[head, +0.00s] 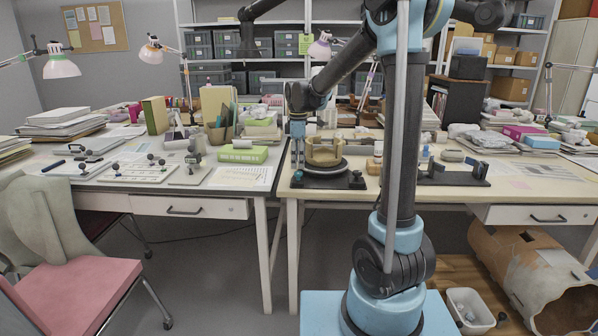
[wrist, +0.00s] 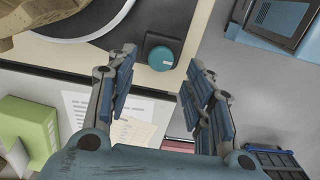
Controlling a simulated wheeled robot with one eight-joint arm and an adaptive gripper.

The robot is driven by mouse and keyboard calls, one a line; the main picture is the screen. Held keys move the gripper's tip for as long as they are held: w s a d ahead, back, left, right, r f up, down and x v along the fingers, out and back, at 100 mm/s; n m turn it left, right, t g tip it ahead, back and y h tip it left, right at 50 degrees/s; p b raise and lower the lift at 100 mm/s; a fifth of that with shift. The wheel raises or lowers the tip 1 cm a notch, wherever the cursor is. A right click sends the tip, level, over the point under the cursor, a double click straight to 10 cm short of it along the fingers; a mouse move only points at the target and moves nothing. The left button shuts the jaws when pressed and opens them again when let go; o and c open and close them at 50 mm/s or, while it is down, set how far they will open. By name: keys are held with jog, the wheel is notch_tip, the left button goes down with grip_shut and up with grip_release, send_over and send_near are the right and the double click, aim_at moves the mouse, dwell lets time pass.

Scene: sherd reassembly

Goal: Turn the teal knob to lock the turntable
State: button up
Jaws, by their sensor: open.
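The teal knob (wrist: 161,57) sits on a dark square block at the corner of the turntable's base in the wrist view. The turntable (wrist: 93,35) fills the upper left there, with a dark disc edged in white. In the head view the turntable (head: 322,178) stands near the front edge of the worktable, bearing a tan broken vessel (head: 325,152). My gripper (head: 297,165) points down over the left side of the turntable's base. In the wrist view my gripper (wrist: 160,80) is open and empty, its fingers apart on either side below the knob.
The worktable (head: 440,190) holds a black stand (head: 455,174) to the right. A green box (head: 243,154) and a paper sheet (head: 240,177) lie on the left table. Grey floor shows past the table edge in the wrist view.

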aim_at(299, 172)
jog(key=shift+f, duration=2.2)
jog(key=shift+d, duration=0.1)
jog(key=c, duration=1.1)
